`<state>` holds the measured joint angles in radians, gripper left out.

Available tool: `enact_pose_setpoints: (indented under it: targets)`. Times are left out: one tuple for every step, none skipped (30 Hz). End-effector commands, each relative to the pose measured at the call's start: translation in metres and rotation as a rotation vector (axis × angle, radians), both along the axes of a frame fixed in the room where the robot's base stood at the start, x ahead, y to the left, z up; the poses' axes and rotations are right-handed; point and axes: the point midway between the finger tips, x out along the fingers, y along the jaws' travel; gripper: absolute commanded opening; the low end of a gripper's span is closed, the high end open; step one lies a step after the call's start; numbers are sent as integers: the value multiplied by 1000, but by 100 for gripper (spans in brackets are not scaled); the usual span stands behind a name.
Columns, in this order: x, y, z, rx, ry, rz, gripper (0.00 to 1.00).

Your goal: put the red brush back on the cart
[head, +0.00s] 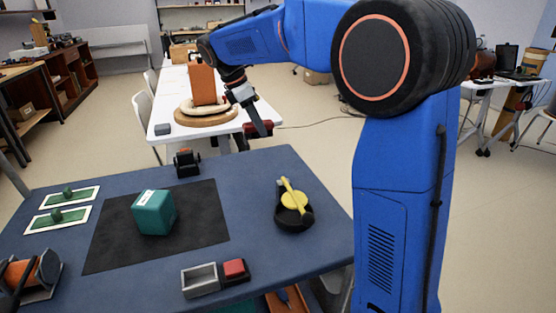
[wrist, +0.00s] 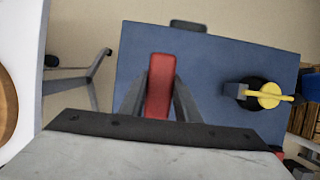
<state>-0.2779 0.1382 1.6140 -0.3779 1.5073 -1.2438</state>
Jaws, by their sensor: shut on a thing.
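The red brush (wrist: 160,85) is between the fingers of my gripper (wrist: 159,100) in the wrist view. My gripper is shut on it. In the head view the red brush (head: 250,131) hangs from my gripper (head: 259,127), beyond the far edge of the blue-topped cart (head: 255,180), in the gap before the white table. The blue top also shows behind the brush in the wrist view (wrist: 225,60). The brush looks apart from both surfaces, but its exact height is hard to tell.
The cart holds a teal cube (head: 154,212) on a black mat (head: 205,228), a yellow item on a black base (head: 293,212), a dark object (head: 187,162) at the far edge, and grey and red boxes (head: 199,280) in front. A white table (head: 180,86) stands behind.

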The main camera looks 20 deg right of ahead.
Motion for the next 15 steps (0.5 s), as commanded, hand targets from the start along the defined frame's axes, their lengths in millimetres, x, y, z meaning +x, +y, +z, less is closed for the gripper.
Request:
enact_pose_setpoints:
  targets:
    - [1, -1, -1, 0, 0, 1, 8]
    - [2, -1, -3, 0, 0, 1, 8]
    - [2, -1, -6, 0, 2, 1, 8]
    - [2, -2, -9, -1, 2, 2, 8]
    - [2, -2, -13, -1, 3, 2, 8]
    - [2, -2, -20, -1, 3, 3, 8]
    - [2, -2, -25, -1, 3, 3, 8]
    - [2, -2, -31, -1, 4, 3, 8]
    - [2, -2, -37, -1, 3, 2, 8]
    - [2, -2, -42, -1, 3, 2, 8]
    - [2, -2, -47, -1, 4, 2, 8]
    - [2, -2, -52, -1, 3, 2, 8]
    - [2, -2, -56, 0, 2, 2, 8]
    - [2, -2, -59, 0, 2, 2, 8]
    - [2, -2, -62, -1, 3, 2, 8]
